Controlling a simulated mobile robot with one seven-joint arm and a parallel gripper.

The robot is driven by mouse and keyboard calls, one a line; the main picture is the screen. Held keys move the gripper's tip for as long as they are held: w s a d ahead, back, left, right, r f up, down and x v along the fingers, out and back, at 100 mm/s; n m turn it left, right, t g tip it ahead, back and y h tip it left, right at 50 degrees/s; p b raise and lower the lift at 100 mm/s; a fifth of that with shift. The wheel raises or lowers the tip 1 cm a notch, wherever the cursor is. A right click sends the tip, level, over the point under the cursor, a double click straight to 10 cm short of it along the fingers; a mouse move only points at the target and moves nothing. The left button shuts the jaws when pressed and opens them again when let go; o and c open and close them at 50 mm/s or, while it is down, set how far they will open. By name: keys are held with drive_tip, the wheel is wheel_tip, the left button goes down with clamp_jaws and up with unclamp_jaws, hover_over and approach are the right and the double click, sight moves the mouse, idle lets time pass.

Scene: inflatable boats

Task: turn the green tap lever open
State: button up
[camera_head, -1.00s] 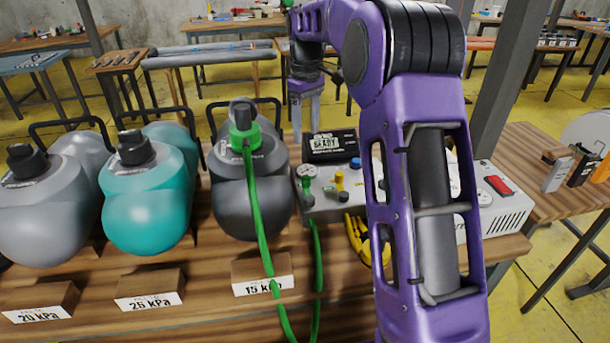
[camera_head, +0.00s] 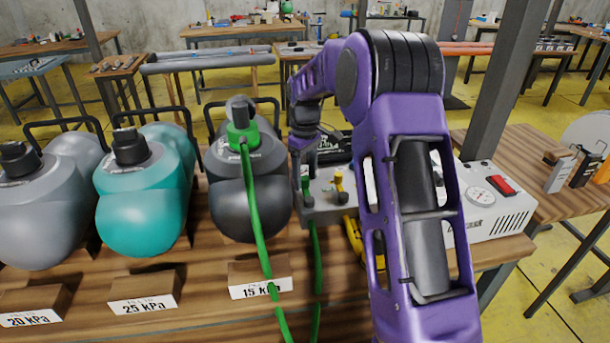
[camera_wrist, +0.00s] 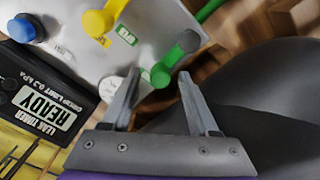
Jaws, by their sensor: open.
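The green tap lever (camera_wrist: 163,72) sits on the pale grey tap box (camera_wrist: 135,48), beside a green label. A round grey-green knob tops the tap at the lever's other end. In the wrist view my gripper (camera_wrist: 160,77) is open, with one finger on each side of the lever's green end. I cannot tell whether either finger touches it. In the head view my gripper (camera_head: 304,168) points down at the green lever (camera_head: 305,186), and my arm hides part of the box.
The yellow tap lever (camera_head: 339,183) stands close on the right. A black leak timer reading READY (camera_wrist: 45,105) lies behind the box. The dark boat tube (camera_head: 248,205) with a green hose (camera_head: 252,195) is close on the left. A white pump unit (camera_head: 495,205) stands right.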

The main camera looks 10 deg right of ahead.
clamp_jaws()
drive_tip(key=shift+d+r, duration=0.1)
idle(0.3)
drive_tip(key=shift+d+m+p, duration=0.35)
drive_tip(key=shift+m+p, duration=0.2)
drive_tip(key=shift+m, duration=0.45)
drive_tip(key=m, duration=0.1)
drive_tip(key=d+m+p, duration=0.1)
drive_tip(key=m, duration=0.1)
drive_tip(key=shift+s+d, duration=0.25)
drive_tip(key=m, duration=0.1)
drive_tip(key=d+m+p, duration=0.1)
drive_tip(key=m, duration=0.1)
drive_tip(key=s+m, duration=0.1)
drive_tip(key=shift+s+d+m, duration=0.1)
drive_tip(key=shift+d+m, duration=0.2)
drive_tip(key=shift+s+d+m+p, duration=0.15)
drive_tip(key=shift+s+m+p, duration=0.1)
drive_tip(key=shift+m, duration=0.35)
drive_tip(key=shift+s+d+m+p, duration=0.15)
drive_tip(key=shift+s+m+p, duration=0.05)
drive_tip(key=shift+m, duration=0.4)
unclamp_jaws()
